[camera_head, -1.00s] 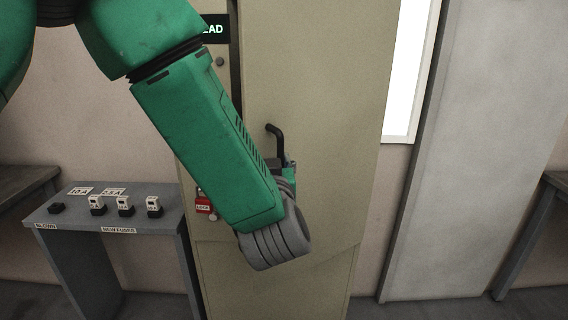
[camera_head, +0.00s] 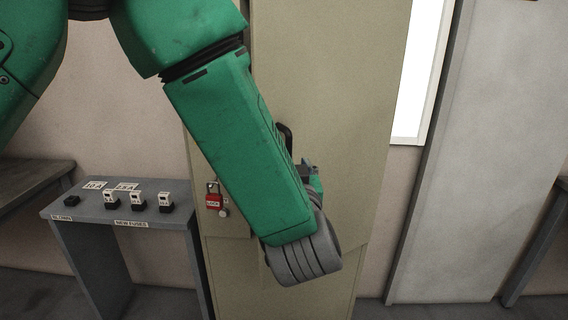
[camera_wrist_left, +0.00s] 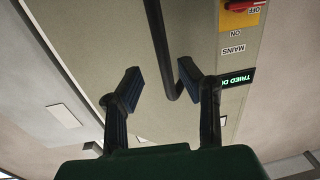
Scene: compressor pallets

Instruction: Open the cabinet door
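The tan cabinet door (camera_head: 335,70) fills the middle of the head view. In the left wrist view the handle (camera_wrist_left: 166,45) runs down between the two fingers and ends near the right fingertip. My left gripper (camera_wrist_left: 158,78) is open, with a gap on the handle's left side. I cannot tell whether the right finger touches it. In the head view the gripper is mostly hidden behind my wrist. My right gripper is not in view.
A red padlock (camera_head: 213,200) hangs on the cabinet left of my forearm. A grey side table (camera_head: 120,238) with several fuses stands at the left. The wrist view shows a red switch (camera_wrist_left: 243,5) and a lit green sign (camera_wrist_left: 238,78). A grey column (camera_head: 445,170) stands right.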

